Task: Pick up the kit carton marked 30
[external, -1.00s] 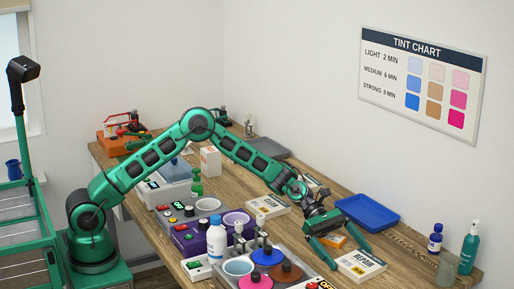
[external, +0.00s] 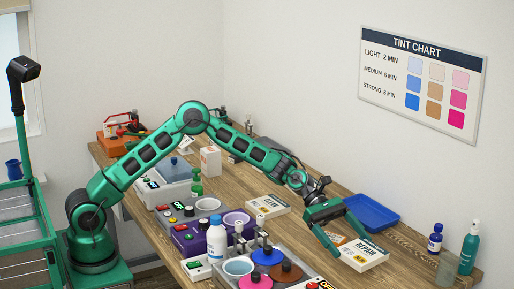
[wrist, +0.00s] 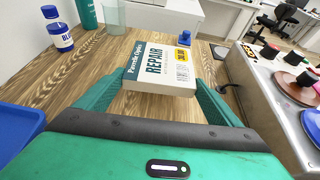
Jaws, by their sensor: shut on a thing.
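My gripper (external: 352,246) is shut on a white carton with a teal end, lettered REPAIR (external: 364,256). The carton lies between the two green fingers, tilted a little, and appears raised off the wooden bench. In the wrist view the REPAIR carton (wrist: 158,66) shows a yellow label whose number is too small to read surely. A second white carton (external: 268,206) with a yellow label lies flat on the bench to the left of my gripper. An orange-topped thing (external: 337,239) shows partly behind my fingers.
A blue tray (external: 386,220) lies behind my gripper. A blue bottle (external: 435,240), a teal pump bottle (external: 469,250) and a clear cup (external: 447,268) stand at the right. A grey station with coloured lids (external: 268,257) stands at the front left.

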